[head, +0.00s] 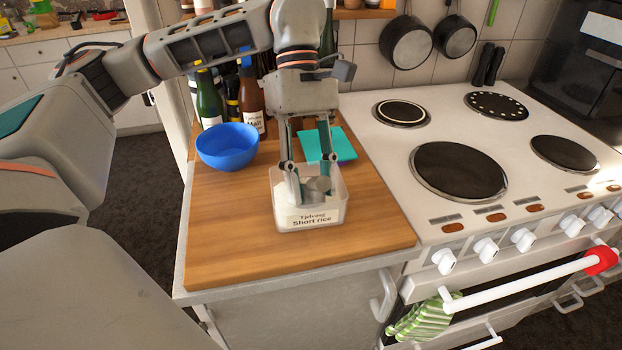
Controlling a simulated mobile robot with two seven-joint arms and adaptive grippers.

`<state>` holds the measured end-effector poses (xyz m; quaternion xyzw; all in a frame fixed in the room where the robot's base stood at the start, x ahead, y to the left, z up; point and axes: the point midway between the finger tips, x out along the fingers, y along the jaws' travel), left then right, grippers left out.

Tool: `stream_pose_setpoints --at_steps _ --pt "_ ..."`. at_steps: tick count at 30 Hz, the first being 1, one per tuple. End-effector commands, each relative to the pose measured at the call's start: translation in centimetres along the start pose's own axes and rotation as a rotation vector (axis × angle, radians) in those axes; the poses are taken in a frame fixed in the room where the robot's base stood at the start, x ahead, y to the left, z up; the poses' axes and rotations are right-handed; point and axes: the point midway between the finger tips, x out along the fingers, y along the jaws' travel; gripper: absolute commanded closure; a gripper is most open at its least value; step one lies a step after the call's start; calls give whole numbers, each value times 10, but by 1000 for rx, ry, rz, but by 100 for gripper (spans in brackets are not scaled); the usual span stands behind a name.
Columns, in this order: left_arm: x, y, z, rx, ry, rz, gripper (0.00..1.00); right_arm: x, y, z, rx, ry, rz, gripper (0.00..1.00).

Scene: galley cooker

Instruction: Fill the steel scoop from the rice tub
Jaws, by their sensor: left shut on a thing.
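The rice tub (312,219) is a clear, white-filled box labelled "Short rice" on the wooden worktop. My left gripper (311,183) points down into the open top of the tub. It is shut on the steel scoop (319,185), a small grey metal piece showing between and in front of the fingers, inside the tub walls. The fingers hide part of the scoop, and I cannot tell how much rice is in it. My right gripper is not in view.
A blue bowl (227,145) stands left of the tub, with bottles (250,100) behind it. A teal flat item (327,145) lies behind the tub. The cooker (398,140) is to the right. The worktop's front (270,258) is clear.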

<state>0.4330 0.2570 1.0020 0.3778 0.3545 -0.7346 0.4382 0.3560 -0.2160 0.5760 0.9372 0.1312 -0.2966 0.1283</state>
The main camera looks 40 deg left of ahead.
Motion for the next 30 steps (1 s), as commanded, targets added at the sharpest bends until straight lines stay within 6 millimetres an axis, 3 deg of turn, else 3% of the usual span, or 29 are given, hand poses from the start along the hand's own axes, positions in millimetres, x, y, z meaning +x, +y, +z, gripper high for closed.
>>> stream_pose_setpoints --at_steps 4,23,30 --pt "7 2 -5 -3 6 -6 91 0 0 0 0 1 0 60" --pt "-6 -2 5 2 28 24 91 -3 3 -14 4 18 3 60" --pt "-6 -2 5 -2 38 32 91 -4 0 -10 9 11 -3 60"
